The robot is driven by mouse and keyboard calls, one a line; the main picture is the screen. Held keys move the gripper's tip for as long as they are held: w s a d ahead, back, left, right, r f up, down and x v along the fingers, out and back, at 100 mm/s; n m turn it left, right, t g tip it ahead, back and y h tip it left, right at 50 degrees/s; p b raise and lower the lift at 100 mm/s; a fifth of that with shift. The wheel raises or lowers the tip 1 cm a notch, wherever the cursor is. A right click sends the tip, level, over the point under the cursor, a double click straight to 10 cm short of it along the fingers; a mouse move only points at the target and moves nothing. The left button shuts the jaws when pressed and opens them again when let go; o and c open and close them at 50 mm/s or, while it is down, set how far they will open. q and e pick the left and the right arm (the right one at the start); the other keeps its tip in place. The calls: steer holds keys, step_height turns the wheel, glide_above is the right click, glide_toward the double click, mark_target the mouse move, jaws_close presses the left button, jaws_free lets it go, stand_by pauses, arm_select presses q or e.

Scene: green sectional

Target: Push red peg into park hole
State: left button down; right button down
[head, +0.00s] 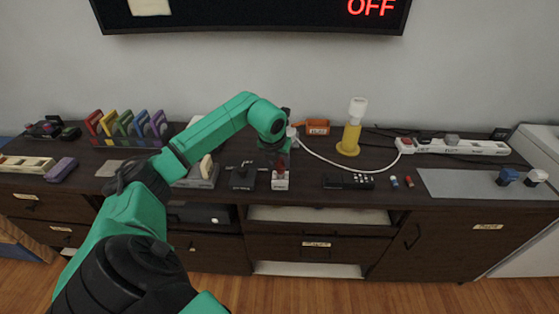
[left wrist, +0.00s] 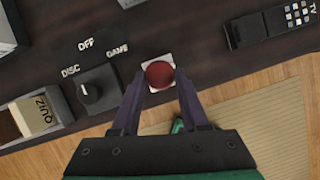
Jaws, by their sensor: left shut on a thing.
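My left gripper (head: 279,157) points down over a small white block (head: 280,185) near the front edge of the dark cabinet top. The red peg (left wrist: 159,75) shows as a round red top between the two fingertips in the left wrist view, and my left gripper (left wrist: 155,82) is shut on it. The white block (left wrist: 145,66) lies directly beneath the peg. In the head view the red peg (head: 281,164) looks upright at the block's top. The hole is hidden, so I cannot tell how deep the peg sits. My right gripper is not in view.
A black dial switch (head: 243,177) marked DISC, OFF and GAME stands left of the block. A TV remote (head: 348,182) lies to the right. A grey mat (head: 455,184) lies far right.

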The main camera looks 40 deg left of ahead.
arm_select(q)
steer(key=shift+f+b, duration=0.85)
steer(key=shift+f, duration=0.35)
steer(key=shift+c, duration=1.7)
jaws_free()
steer(key=v, duration=1.4)
steer(key=shift+s+r, duration=0.15)
steer(key=shift+r, duration=0.15)
